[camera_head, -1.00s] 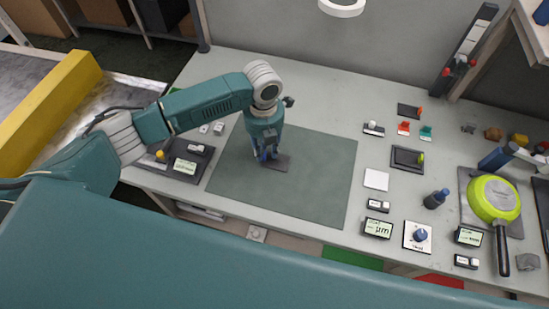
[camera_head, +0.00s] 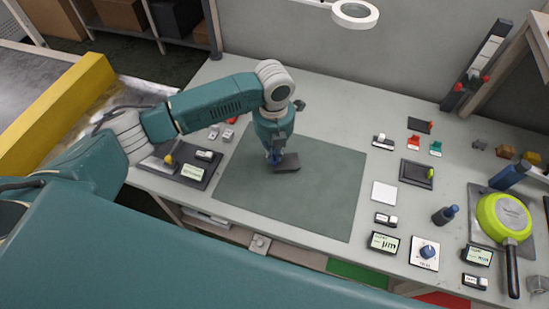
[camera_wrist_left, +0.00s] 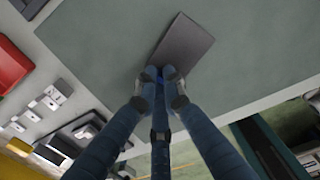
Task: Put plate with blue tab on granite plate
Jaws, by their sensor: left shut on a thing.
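A small dark grey rectangular plate (camera_head: 288,163) is at my left gripper (camera_head: 274,157), over the green mat. In the left wrist view the plate (camera_wrist_left: 186,44) extends beyond the fingertips, and its blue tab (camera_wrist_left: 160,88) shows between them. My left gripper (camera_wrist_left: 162,80) is shut on this tab. I cannot tell whether the plate touches the mat or is just above it. A dark slab (camera_head: 198,179) with a yellow knob and a small display lies left of the mat; I cannot tell whether it is the granite plate. My right gripper is out of view.
The green mat (camera_head: 320,205) is otherwise bare. To its right are a white square (camera_head: 384,192), a dark tray (camera_head: 416,173), small displays, a dark bottle (camera_head: 445,214) and a lime-green pan (camera_head: 503,216). A yellow beam (camera_head: 65,107) runs along the left.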

